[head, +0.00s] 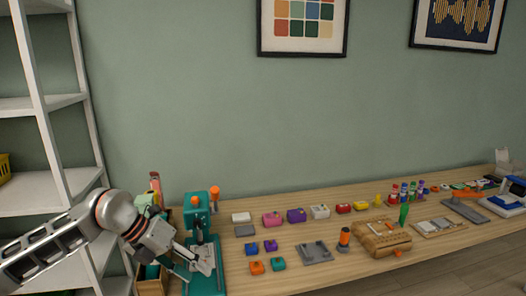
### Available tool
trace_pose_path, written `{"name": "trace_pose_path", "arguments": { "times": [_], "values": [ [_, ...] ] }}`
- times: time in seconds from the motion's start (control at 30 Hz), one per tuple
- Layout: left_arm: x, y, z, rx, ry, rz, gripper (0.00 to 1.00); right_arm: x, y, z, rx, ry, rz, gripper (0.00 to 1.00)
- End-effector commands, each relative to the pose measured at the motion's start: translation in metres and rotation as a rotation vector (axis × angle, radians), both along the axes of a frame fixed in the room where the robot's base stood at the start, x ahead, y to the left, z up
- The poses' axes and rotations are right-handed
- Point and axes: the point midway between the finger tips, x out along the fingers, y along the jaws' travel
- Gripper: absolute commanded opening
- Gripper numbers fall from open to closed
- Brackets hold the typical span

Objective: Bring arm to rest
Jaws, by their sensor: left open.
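My left arm (105,225) comes in from the left, low in the head view. Its gripper (193,262) is open at the left end of the wooden table (330,275), just in front of and partly over a teal machine (198,232). The fingers overlap the machine's lower part, and whether they touch it cannot be told. My right gripper is not in view.
A white shelf (62,185) stands close to my left arm. Small coloured blocks, a grey bracket (316,252) and a wooden block with a green-handled tool (384,236) lie along the table. A blue and white device (508,200) is at the right.

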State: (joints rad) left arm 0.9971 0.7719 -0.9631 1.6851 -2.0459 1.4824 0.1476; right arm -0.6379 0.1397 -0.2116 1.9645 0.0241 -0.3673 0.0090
Motion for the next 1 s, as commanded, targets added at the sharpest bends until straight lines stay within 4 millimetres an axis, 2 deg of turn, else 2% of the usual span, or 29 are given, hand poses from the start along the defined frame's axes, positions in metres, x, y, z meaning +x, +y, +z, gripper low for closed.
{"name": "trace_pose_path", "arguments": {
  "times": [0.03,0.1,0.2,0.33,0.47,0.57,0.63,0.77,0.87,0.97,1.0],
  "values": [
    [-0.018,-0.032,-0.011,-0.102,0.029,-0.035,0.41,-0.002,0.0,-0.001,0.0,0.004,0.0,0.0],
    [-0.038,-0.071,-0.014,-0.252,0.059,-0.061,0.41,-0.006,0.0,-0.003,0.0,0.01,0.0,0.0],
    [-0.062,-0.116,-0.008,-0.47,0.103,-0.062,0.41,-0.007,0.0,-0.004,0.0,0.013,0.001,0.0],
    [-0.083,-0.155,0.008,-0.749,0.166,0.003,0.41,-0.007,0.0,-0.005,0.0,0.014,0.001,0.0],
    [-0.089,-0.171,0.023,-1.008,0.235,0.143,0.41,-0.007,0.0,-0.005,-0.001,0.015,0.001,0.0],
    [-0.085,-0.167,0.026,-1.183,0.292,0.299,0.41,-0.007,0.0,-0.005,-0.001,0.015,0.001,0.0],
    [-0.079,-0.157,0.022,-1.29,0.336,0.429,0.41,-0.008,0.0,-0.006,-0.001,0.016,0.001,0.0],
    [-0.07,-0.127,-0.005,-1.445,0.423,0.712,0.41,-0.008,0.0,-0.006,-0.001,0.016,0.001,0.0],
    [-0.069,-0.097,-0.042,-1.519,0.496,0.96,0.41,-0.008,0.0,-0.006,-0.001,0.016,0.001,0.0],
    [-0.079,-0.064,-0.092,-1.553,0.576,1.225,0.41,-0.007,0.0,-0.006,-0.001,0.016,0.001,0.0],
    [-0.088,-0.052,-0.114,-1.554,0.61,1.333,0.41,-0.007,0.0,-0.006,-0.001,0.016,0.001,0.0]
  ]
}}
